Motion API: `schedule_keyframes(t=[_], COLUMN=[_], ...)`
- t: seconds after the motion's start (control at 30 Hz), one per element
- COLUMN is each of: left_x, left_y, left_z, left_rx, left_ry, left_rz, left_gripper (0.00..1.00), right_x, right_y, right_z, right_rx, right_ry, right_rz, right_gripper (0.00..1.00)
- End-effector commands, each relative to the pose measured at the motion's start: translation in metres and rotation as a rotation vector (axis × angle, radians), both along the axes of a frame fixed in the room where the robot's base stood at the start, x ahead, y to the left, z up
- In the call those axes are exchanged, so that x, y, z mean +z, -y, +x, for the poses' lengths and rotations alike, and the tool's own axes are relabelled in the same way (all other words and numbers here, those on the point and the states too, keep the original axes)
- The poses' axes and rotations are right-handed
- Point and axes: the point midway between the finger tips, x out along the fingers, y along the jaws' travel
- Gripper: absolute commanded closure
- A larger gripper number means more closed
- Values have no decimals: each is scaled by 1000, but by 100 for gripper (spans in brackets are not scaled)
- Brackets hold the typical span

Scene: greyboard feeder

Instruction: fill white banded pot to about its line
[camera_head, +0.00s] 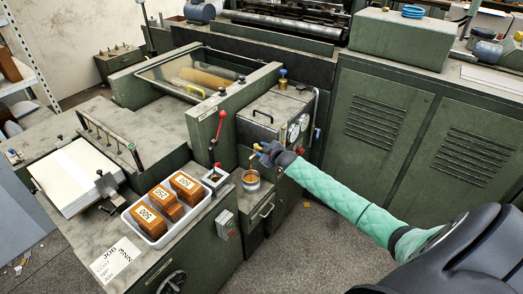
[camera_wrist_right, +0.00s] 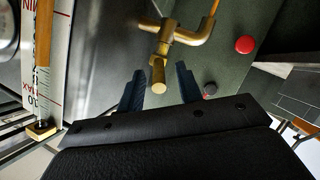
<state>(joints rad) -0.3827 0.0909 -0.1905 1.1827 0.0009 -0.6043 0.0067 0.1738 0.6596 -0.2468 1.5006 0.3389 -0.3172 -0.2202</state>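The white banded pot (camera_head: 251,186) stands upright on a low ledge below the brass tap, with amber liquid showing inside. I cannot make out how its level sits against the line. The brass tap (camera_wrist_right: 186,36) fills the top middle of the right wrist view, its handle pointing toward me. A thin amber stream (camera_wrist_right: 214,8) shows at its spout. My right gripper (camera_wrist_right: 160,88) is open, with its two dark fingers apart on either side of the tap handle's end. In the head view, my right gripper (camera_head: 262,149) is at the tap above the pot. My left gripper is out of view.
A sight gauge (camera_wrist_right: 43,50) with an amber column stands beside the tap. A red button (camera_wrist_right: 245,45) is on the green panel. A white tray (camera_head: 151,239) with orange-brown blocks and a paper stack (camera_head: 75,172) lie to the left. Bare floor (camera_head: 290,250) is in front.

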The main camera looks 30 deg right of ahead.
Motion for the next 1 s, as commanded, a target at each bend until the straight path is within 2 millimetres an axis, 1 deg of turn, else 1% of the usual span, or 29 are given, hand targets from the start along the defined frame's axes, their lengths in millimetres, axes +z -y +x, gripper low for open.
schedule_keyframes(t=[0.13,0.23,0.27,0.3,0.33,0.5,0.7,0.8,1.0], left_x=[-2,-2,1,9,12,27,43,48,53], left_y=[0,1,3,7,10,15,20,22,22], left_z=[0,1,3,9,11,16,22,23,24], left_rx=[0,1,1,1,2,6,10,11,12], left_ry=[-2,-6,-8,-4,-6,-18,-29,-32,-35], left_rz=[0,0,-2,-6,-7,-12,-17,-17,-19], left_gripper=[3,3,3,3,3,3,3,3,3], right_x=[0,1,1,2,4,11,20,22,26], right_y=[1,1,1,1,1,2,2,2,2], right_z=[-3,-10,-13,-17,-21,-43,-63,-69,-73], right_rx=[-1,0,0,1,2,1,2,1,0], right_ry=[-1,0,0,-1,0,0,0,-1,0], right_rz=[0,0,0,0,0,-2,0,-1,0], right_gripper=[65,65,65,65,65,65,65,65,65])
